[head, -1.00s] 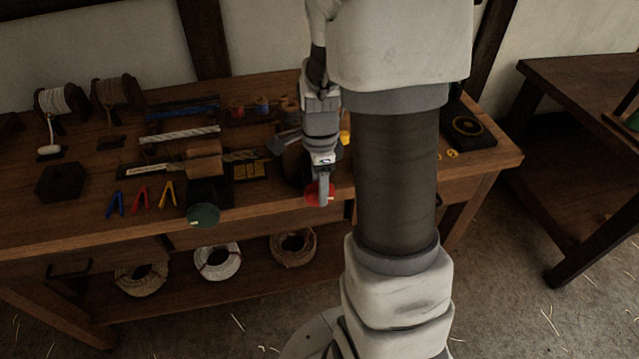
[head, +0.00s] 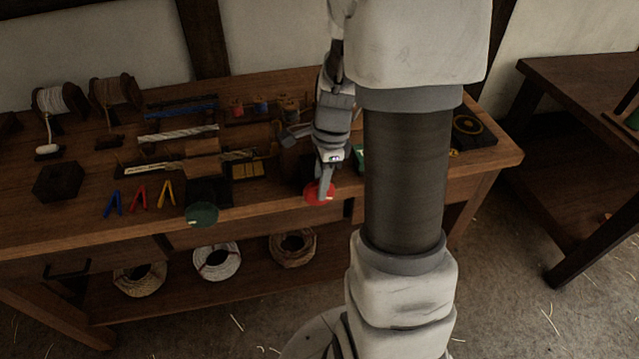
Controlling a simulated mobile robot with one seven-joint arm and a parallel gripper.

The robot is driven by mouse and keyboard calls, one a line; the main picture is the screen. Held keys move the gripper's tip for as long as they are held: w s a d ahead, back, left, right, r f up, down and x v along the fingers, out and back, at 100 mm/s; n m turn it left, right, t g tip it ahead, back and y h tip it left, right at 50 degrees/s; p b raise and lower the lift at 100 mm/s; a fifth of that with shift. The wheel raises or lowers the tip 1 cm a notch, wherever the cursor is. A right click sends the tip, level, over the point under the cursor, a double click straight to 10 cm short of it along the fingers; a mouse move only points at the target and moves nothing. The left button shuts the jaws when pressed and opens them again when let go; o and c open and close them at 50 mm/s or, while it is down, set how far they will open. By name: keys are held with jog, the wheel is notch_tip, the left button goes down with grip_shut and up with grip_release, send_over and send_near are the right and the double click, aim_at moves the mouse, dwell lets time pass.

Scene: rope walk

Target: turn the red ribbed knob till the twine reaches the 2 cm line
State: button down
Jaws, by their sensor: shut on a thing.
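The red knob (head: 313,195) is on the front of the bench, right of centre. My gripper (head: 324,188) reaches down from above and is shut on the knob, covering part of its face. A pale mark shows near the knob's right side. The knob's ribs are too small to make out. The dark block behind the knob is mostly hidden by my wrist. I cannot make out the twine or the 2 cm line belonging to this knob.
A green knob (head: 202,215) sits on the bench front to the left. Blue, red and yellow clips (head: 139,199) lie left of it. Spools (head: 117,91) stand at the back left. Rope coils (head: 217,262) lie on the shelf below. A second table (head: 570,75) stands at the right.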

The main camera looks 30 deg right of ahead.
aim_at(332, 185)
jog(key=y, duration=0.1)
jog(key=y+b, duration=0.1)
jog(key=d+t+y+b, duration=0.1)
jog(key=y, duration=0.1)
jog(key=shift+s+d+f, duration=0.1)
jog(key=shift+f, duration=0.15)
jog(key=y, duration=0.2)
jog(key=t+y+b, duration=0.1)
jog(key=shift+s+d+f+y, duration=0.15)
jog(key=shift+d+f+y, duration=0.1)
jog(key=shift+d+y, duration=0.1)
jog(key=y, duration=0.1)
jog(key=t+y, duration=0.1)
jog(key=f+y, duration=0.1)
jog(key=y, duration=0.1)
jog(key=shift+d, duration=0.25)
jog(key=shift+f+t+y, duration=0.2)
jog(key=shift+t+y, duration=0.3)
jog(key=shift+y, duration=0.75)
jog(key=shift+b, duration=0.3)
jog(key=shift+s, duration=0.1)
jog(key=c, duration=0.6)
grip_release()
jog(key=shift+c, duration=0.2)
